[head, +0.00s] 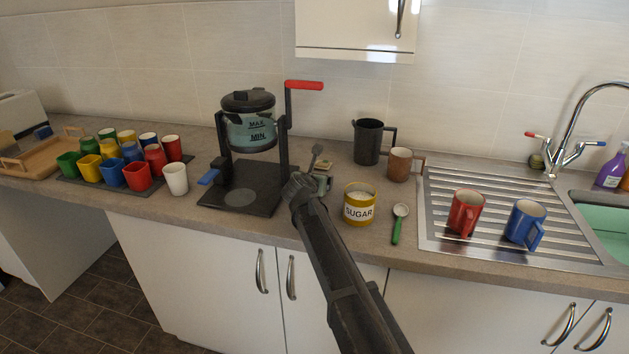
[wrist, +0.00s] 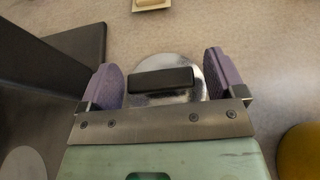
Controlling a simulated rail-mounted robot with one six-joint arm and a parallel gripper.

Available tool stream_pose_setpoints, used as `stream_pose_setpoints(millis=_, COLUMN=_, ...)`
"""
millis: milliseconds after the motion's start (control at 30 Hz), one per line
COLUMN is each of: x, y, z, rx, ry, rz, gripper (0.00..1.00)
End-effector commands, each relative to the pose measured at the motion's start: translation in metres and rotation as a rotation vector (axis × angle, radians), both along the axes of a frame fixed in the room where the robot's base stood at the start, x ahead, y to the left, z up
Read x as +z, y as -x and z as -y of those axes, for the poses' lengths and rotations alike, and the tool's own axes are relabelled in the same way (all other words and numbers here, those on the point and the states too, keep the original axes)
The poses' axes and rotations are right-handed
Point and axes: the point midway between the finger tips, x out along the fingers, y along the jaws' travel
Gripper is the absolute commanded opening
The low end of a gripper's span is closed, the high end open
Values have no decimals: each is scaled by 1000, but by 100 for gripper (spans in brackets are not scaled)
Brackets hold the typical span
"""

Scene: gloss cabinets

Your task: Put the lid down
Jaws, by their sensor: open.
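A round shiny metal lid (wrist: 172,98) with a black bar handle (wrist: 160,79) lies on the counter in the wrist view. My gripper (wrist: 165,82) is open, with one purple fingertip on each side of the handle and a gap to it on both sides. The near part of the lid is hidden behind the gripper's metal plate. In the head view my gripper (head: 322,184) is low over the counter, mostly behind my arm, and I cannot make out the lid there. The yellow sugar tin (head: 360,206) stands uncovered just right of it.
A coffee machine (head: 240,195) stands close on the left, with its dark base beside my gripper. A green-handled scoop (head: 398,225), a black jug (head: 368,142) and a brown mug (head: 400,164) are on the right. A small beige block (wrist: 151,4) lies beyond the lid.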

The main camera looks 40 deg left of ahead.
Motion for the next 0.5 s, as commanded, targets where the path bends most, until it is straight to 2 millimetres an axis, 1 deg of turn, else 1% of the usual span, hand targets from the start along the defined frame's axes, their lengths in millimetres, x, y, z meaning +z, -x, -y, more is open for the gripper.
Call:
stream_pose_setpoints(millis=133, x=1, y=0, z=0, rx=0, ry=0, rz=0, gripper=89)
stream_pose_setpoints(millis=200, x=6, y=0, z=0, rx=0, ry=0, rz=0, gripper=89)
stream_pose_setpoints(millis=267, x=8, y=6, z=3, rx=1, ry=0, rz=0, gripper=89)
stream_pose_setpoints(millis=367, x=17, y=22, z=11, rx=2, ry=0, rz=0, gripper=89)
stream_pose_setpoints(millis=500, x=33, y=54, z=26, rx=2, ry=0, rz=0, gripper=89)
